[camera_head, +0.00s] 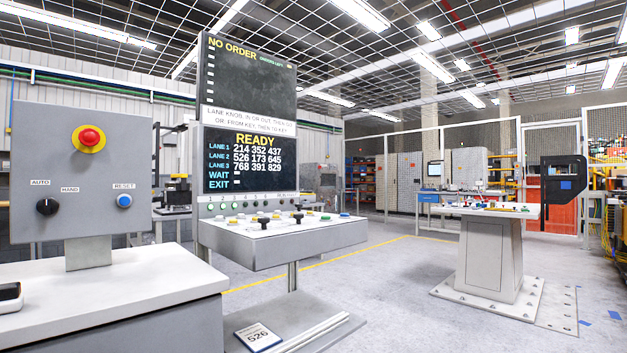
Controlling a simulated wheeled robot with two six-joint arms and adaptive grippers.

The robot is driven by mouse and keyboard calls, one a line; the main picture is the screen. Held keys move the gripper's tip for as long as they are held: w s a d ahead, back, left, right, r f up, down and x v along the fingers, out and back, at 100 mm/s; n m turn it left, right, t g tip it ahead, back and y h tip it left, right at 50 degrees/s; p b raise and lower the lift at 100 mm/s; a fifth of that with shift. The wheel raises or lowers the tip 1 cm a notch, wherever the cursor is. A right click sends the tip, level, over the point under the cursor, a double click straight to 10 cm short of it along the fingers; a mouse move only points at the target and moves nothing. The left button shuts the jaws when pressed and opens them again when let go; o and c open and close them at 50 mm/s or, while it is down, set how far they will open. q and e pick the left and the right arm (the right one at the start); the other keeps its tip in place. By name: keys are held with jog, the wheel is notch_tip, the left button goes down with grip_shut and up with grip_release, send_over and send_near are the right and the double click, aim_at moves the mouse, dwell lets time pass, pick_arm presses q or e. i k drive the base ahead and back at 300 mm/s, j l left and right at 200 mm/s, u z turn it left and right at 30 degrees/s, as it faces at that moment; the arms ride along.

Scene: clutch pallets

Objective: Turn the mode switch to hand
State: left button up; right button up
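The mode switch (47,206) is a black round knob on the front of a grey control box at the left. Labels AUTO (40,183) and HAND (70,189) sit above it, AUTO to the upper left and HAND to the upper right. The knob's pointer is too small to read for certain. The same box carries a red emergency button (89,139) on a yellow ring and a blue RESET button (124,201).
The box stands on a white-topped cabinet (120,290), with a dark handheld device (10,293) at its left edge. A console (285,235) with a screen reading READY (250,160) stands to the right. A pedestal table (490,250) stands farther right. Grey floor between them is open.

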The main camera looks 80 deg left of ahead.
aim_at(46, 205)
jog(key=u, duration=3.95)
